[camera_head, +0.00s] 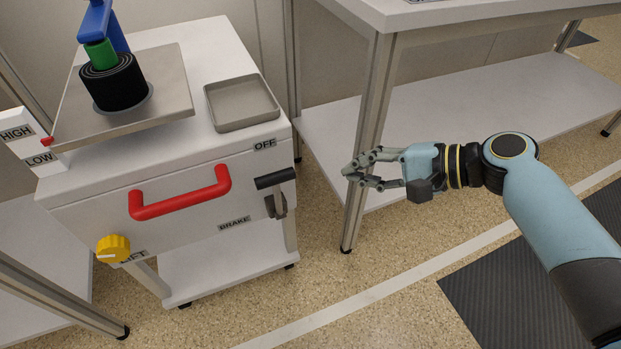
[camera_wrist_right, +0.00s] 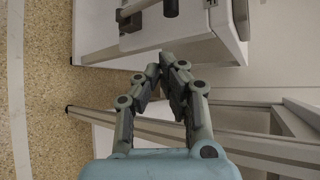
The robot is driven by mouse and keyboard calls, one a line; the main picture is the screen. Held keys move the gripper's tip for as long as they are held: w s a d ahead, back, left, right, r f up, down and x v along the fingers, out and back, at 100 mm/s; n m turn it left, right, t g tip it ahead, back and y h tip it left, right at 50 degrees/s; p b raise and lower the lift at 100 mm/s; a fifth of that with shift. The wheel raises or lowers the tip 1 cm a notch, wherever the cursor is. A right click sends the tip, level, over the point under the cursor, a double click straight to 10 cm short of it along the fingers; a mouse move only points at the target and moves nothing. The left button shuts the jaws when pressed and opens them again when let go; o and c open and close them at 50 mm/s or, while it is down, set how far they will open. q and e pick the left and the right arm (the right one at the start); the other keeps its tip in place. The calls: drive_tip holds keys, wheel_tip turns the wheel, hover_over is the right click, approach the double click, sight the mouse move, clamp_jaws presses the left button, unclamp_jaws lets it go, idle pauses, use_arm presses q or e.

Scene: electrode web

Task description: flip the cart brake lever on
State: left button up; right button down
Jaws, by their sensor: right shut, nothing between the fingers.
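The brake lever (camera_head: 275,180) is a black bar handle on a grey mount at the right end of the white cart's (camera_head: 170,240) front panel. It sits between an "OFF" label (camera_head: 265,144) above it and a "BRAKE" label (camera_head: 234,224) below left. The handle lies roughly horizontal, close under "OFF". The lever also shows at the top of the right wrist view (camera_wrist_right: 171,8). My right gripper (camera_head: 347,172) is to the right of the lever, apart from it, pointing left toward the cart. Its fingers are shut and empty. My left gripper is not in view.
The cart has a red handle (camera_head: 181,193), a yellow lift knob (camera_head: 113,248) and a grey tray (camera_head: 241,102) on top. A black roll (camera_head: 112,84) stands on a metal plate (camera_head: 180,98). A table leg (camera_head: 366,130) stands right behind my right gripper. Open floor lies in front.

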sight(278, 197)
drive_tip(key=shift+w+a+r, duration=0.1)
drive_tip(key=shift+a+r, duration=0.05)
drive_tip(key=shift+r, duration=0.4)
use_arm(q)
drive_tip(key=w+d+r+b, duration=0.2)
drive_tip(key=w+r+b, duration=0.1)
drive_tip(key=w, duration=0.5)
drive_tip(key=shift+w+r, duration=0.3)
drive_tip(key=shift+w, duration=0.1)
use_arm(e)
drive_tip(key=x, duration=1)
